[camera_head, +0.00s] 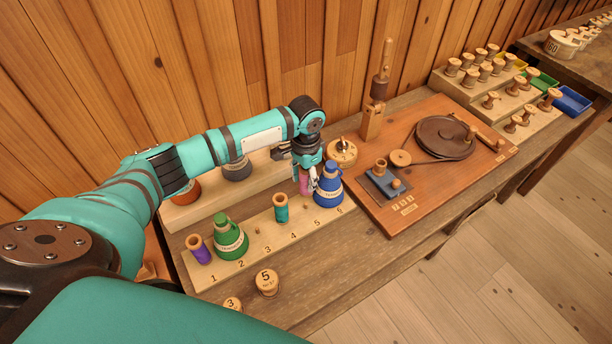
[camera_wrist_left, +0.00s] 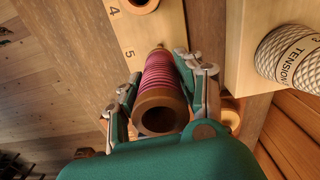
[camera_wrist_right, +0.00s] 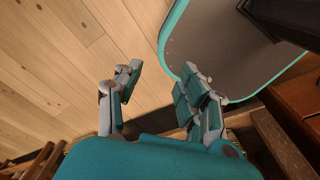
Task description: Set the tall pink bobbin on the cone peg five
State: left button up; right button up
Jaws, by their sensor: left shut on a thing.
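The tall pink bobbin (camera_head: 304,186) is held by my left gripper (camera_head: 306,172) over the numbered pale board (camera_head: 254,254), behind the number 5. In the left wrist view the pink bobbin (camera_wrist_left: 160,80) has pink thread and a brown hollow end facing the camera. My left gripper's fingers (camera_wrist_left: 158,90) lie on both sides of it. Its far end is beside the 5 mark, with a small tip showing there. I cannot tell whether it is around the peg or resting on the board. My right gripper (camera_wrist_right: 160,84) is open and empty above the floor.
A blue cone (camera_head: 328,188) stands close right of the pink bobbin, at 6. A teal bobbin (camera_head: 281,210) is at 4, a green cone (camera_head: 230,240) at 2, a purple bobbin (camera_head: 200,250) at 1. The winder board (camera_head: 420,190) lies to the right.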

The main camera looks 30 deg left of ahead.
pick_arm(q)
jog(key=shift+f+b, duration=1.8)
jog(key=shift+b, duration=0.15)
jog(key=shift+f, duration=0.6)
jog(key=shift+f, duration=0.15)
jog(key=shift+f, duration=0.9)
jog(key=shift+r, duration=0.1)
